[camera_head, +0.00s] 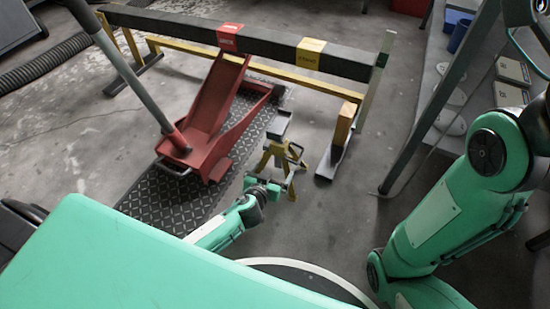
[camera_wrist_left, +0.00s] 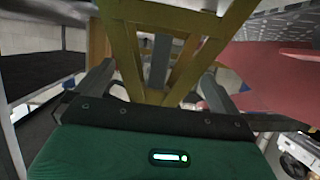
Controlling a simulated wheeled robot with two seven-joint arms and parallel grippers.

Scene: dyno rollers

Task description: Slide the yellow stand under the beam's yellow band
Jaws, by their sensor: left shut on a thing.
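The yellow stand (camera_head: 270,158) stands upright on the floor, in front of the beam (camera_head: 270,43). Its dark saddle (camera_head: 280,121) is nearer to me than the beam and not beneath it. The beam's yellow band (camera_head: 311,53) is beyond the stand and a little to its right. My left gripper (camera_head: 278,184) is low at the stand's near side, shut on it. In the left wrist view, the yellow frame of the stand (camera_wrist_left: 185,22) rises between the two fingers of my left gripper (camera_wrist_left: 155,88). My right gripper is not in view.
A red floor jack (camera_head: 205,120) stands on a dark tread plate (camera_head: 160,195) left of the stand, under the beam's red band (camera_head: 230,37). The beam's right leg and foot (camera_head: 328,165) are right of the stand. Bare floor lies between stand and foot.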

